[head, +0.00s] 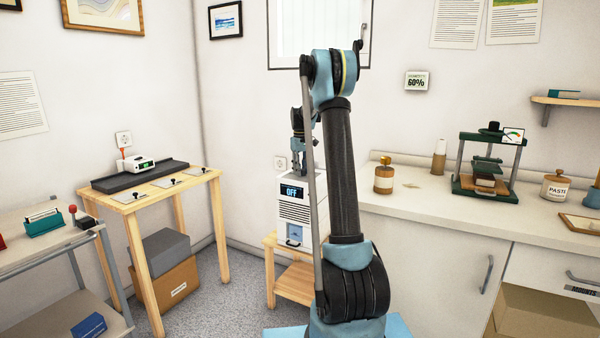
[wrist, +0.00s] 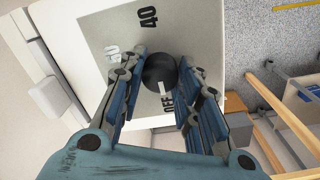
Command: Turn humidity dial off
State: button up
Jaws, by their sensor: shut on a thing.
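A white box-shaped appliance (head: 294,237) stands on a low wooden stand, and its dark display (head: 292,191) reads OFF. The round black dial (wrist: 159,69) sits on a grey panel (wrist: 118,27) on its top, shown in the wrist view. The dial's white pointer line faces the OFF mark. My gripper (wrist: 164,82) is shut on the dial, with a blue finger pad on each side. In the head view my gripper (head: 301,165) is above the appliance top, and the dial is hidden.
A wall sign (head: 416,82) reads 60%. A counter (head: 420,203) with a press (head: 488,165) and jars is to the right. A wooden table (head: 150,190) with a small device stands to the left. Grey floor (head: 225,275) is clear between the table and the stand.

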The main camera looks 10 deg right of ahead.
jog(key=o, duration=1.1)
jog(key=shift+d, duration=0.1)
jog(key=shift+c, duration=0.2)
notch_tip(320, 180, up, 12)
jog(key=shift+a, duration=0.2)
jog(key=shift+s, duration=0.1)
